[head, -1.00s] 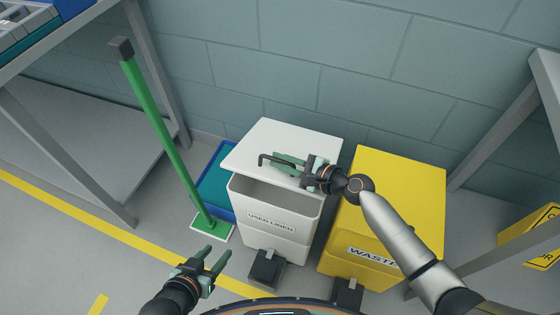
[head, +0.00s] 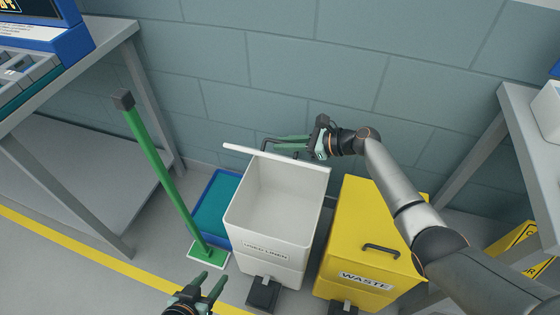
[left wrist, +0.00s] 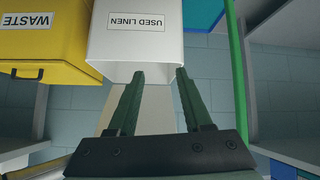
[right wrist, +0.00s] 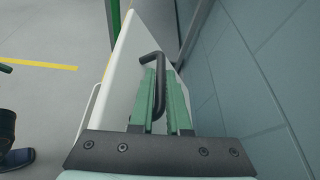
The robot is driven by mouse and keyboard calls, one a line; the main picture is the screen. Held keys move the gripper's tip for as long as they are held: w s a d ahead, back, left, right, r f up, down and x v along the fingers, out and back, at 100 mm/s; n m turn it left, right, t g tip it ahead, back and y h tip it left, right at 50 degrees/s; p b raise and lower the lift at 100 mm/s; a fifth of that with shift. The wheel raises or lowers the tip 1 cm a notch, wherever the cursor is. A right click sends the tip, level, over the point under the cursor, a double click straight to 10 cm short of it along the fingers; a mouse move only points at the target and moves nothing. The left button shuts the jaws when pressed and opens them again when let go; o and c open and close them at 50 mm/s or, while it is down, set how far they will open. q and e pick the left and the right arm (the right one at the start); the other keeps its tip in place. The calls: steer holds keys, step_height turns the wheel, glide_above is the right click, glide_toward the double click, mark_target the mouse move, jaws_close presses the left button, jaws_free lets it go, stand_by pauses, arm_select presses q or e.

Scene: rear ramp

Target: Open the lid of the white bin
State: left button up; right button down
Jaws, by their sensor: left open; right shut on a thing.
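The white bin (head: 268,225), labelled USED LINEN, stands on the floor, its front also showing in the left wrist view (left wrist: 137,45). Its lid (head: 275,158) is raised at the back, seen nearly edge-on, and the bin's inside shows empty. My right gripper (head: 277,143) is at the raised lid, its fingers shut on the lid's dark handle (right wrist: 158,82). The lid's white face (right wrist: 130,70) fills the middle of the right wrist view. My left gripper (head: 215,283) is open and empty, low in front of the bin; its fingers (left wrist: 157,75) are apart.
A yellow WASTE bin (head: 370,250) with a closed lid stands right of the white bin. Tables stand at both sides, and a block wall (head: 240,80) is close behind.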

steer(key=shift+w+d+r+m+b, duration=0.2)
steer(key=shift+w+b, duration=0.1)
steer(key=shift+w, duration=0.15)
steer(key=shift+w+d+r+m+b, duration=0.15)
steer(key=shift+w+b, duration=0.15)
steer(key=shift+w, duration=0.15)
steer(key=shift+w+d+r+m+g+y+b, duration=0.15)
steer(key=shift+w+d+r+g+b, duration=0.1)
steer(key=shift+w+b, duration=0.3)
steer(key=shift+w+d+r+m+g+y+b, duration=0.1)
steer(key=shift+w+d+r+m+g+b, duration=0.1)
steer(key=shift+w+b, duration=0.35)
steer(key=shift+w+d+r+m+g+y+b, duration=0.15)
steer(key=shift+w+d+r+b, duration=0.1)
steer(key=shift+w+b, duration=0.3)
steer(key=c, duration=1.2)
jaws_free()
steer(key=shift+o, duration=0.2)
steer(key=shift+d+r, duration=0.1)
